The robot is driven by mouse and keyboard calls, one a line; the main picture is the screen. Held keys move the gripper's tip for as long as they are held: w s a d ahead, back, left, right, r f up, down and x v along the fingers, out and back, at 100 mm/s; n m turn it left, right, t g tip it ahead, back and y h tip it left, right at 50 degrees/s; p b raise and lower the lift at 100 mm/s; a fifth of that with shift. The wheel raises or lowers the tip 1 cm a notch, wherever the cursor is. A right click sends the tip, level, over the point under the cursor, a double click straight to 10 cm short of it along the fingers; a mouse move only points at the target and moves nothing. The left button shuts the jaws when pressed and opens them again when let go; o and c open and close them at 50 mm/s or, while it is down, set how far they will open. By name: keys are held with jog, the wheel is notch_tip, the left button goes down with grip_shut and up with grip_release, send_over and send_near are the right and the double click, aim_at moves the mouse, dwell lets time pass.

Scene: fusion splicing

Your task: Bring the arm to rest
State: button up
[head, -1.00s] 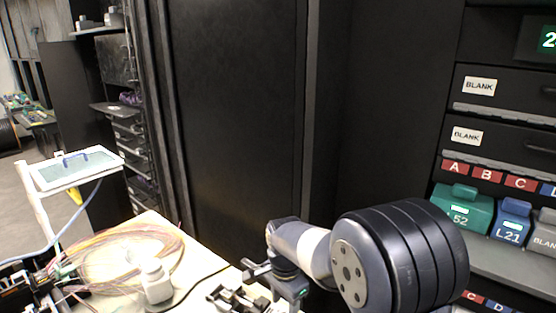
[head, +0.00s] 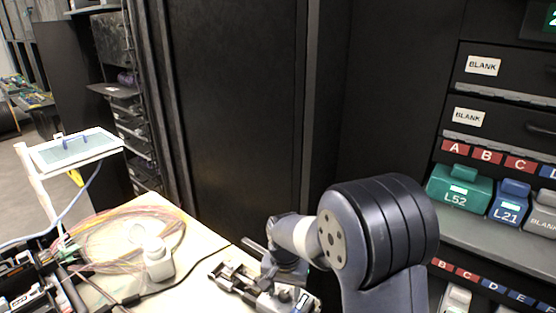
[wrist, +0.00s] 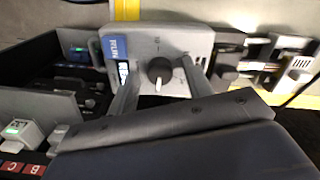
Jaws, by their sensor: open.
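My arm shows in the head view, bent, with its large dark joint at lower right and its wrist low over the back right of the table (head: 190,285). The fingertips are hard to make out there. In the wrist view my gripper (wrist: 160,82) is open. Its two grey fingers are spread in front of a grey box with a black knob (wrist: 159,70) and a blue label.
A white bottle (head: 157,258) and coiled coloured fibres (head: 105,235) lie on the table. A shelf at right holds a green L52 box (head: 459,190) and a blue L21 box (head: 509,203). A dark cabinet stands behind.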

jog(key=n, duration=0.8)
jog(key=shift+n, duration=0.4)
jog(key=n, duration=0.3)
jog(key=shift+n+p, duration=0.4)
jog(key=shift+n, duration=2.3)
